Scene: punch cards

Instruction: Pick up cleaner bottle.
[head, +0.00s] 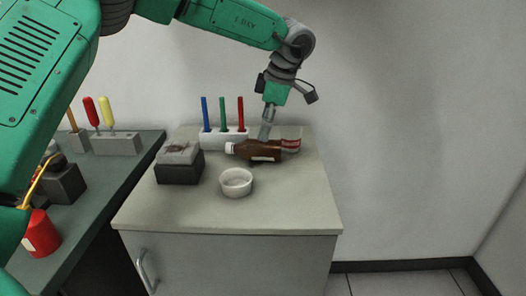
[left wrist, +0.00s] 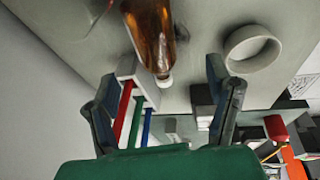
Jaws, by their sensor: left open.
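A brown bottle (head: 262,151) with a white cap, the only clear bottle in view, lies on its side on the pale cabinet top, its cap to the left. In the left wrist view the bottle (left wrist: 151,32) is at the top, its white cap pointing down the picture. My left gripper (head: 266,131) is above and by the bottle's far side in the head view. In the left wrist view the left gripper's fingers (left wrist: 162,80) are spread wide, with nothing held. Whether they touch the bottle is not clear. My right gripper is not in view.
A white holder (head: 223,138) with blue, green and red sticks stands behind the bottle. A white bowl (head: 236,182) is in front, and a dark box (head: 180,167) to the left. A red-banded item (head: 291,144) lies at the bottle's right end. The cabinet's front right is clear.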

